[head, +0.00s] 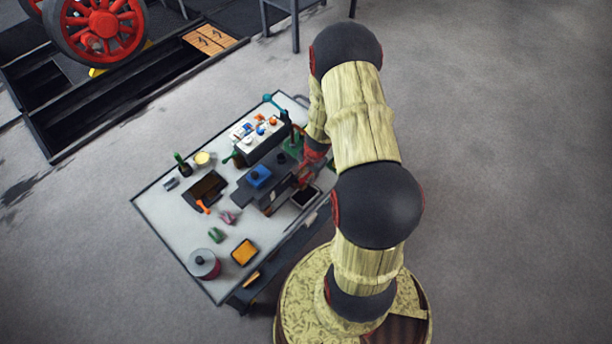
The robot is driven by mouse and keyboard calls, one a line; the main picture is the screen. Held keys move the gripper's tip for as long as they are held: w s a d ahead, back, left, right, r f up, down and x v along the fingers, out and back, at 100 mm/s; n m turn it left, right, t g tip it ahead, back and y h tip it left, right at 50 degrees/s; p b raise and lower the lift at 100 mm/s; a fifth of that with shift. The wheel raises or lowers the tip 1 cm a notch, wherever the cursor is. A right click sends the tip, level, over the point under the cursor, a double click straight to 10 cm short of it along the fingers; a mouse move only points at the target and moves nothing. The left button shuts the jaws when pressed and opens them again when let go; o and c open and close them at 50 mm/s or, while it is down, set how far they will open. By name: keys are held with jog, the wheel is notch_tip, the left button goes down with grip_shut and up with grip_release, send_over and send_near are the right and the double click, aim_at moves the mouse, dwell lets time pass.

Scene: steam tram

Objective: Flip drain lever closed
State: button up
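A control block with a white top (251,128) stands on the workbench. Small blue and orange knobs sit on its top. A green lever handle (238,157) sticks out near its left front corner, and a teal handle (271,100) rises behind it. I cannot tell which one is the drain lever or how it is set. My gripper (303,174) is at the right side of the block, close to a dark machine with a blue top (258,175). My arm partly hides it. Its fingers are too small and dark to tell open from shut, or whether they touch anything.
The workbench (160,213) also holds a dark tray (206,188), a grey-lidded pot (204,264), a yellow-filled tray (244,252), a green bottle (182,164) and small loose parts. A floor pit with red wheels (105,28) lies beyond.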

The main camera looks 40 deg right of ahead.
notch_tip(320, 180, up, 12)
jog(key=s, duration=0.2)
jog(key=shift+s, duration=0.15)
jog(key=shift+d+f, duration=0.1)
jog(key=shift+f, duration=0.05)
dwell(0.6)
